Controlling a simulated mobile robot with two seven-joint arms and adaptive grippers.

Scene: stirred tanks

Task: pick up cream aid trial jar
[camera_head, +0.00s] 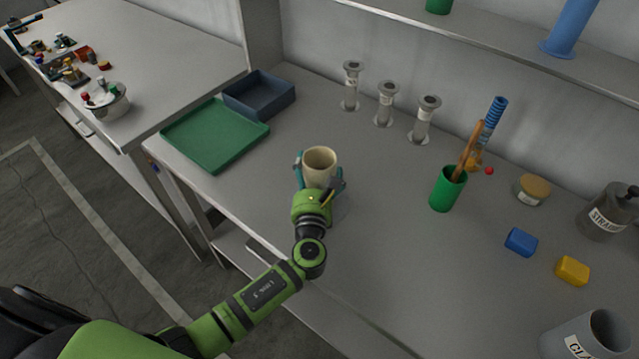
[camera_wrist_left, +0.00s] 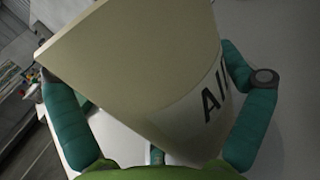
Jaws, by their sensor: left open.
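The cream jar (camera_head: 320,163) stands upright on the grey bench in the head view, its open top showing. In the left wrist view the cream jar (camera_wrist_left: 140,70) fills the middle, with a white label reading "AI" and part of another letter. My left gripper (camera_head: 320,176) is open, its teal fingers on either side of the jar. In the left wrist view the left gripper (camera_wrist_left: 155,85) has one finger at each side of the jar; whether they touch it I cannot tell. The jar's lower front is hidden behind the gripper in the head view. My right gripper is not in view.
A green tray (camera_head: 215,134) and a dark blue bin (camera_head: 259,95) lie left of the jar. Several grey flanged pieces (camera_head: 386,104) stand behind. A green cup (camera_head: 447,188) with tools stands right. Blue (camera_head: 521,242) and yellow (camera_head: 572,270) blocks lie farther right.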

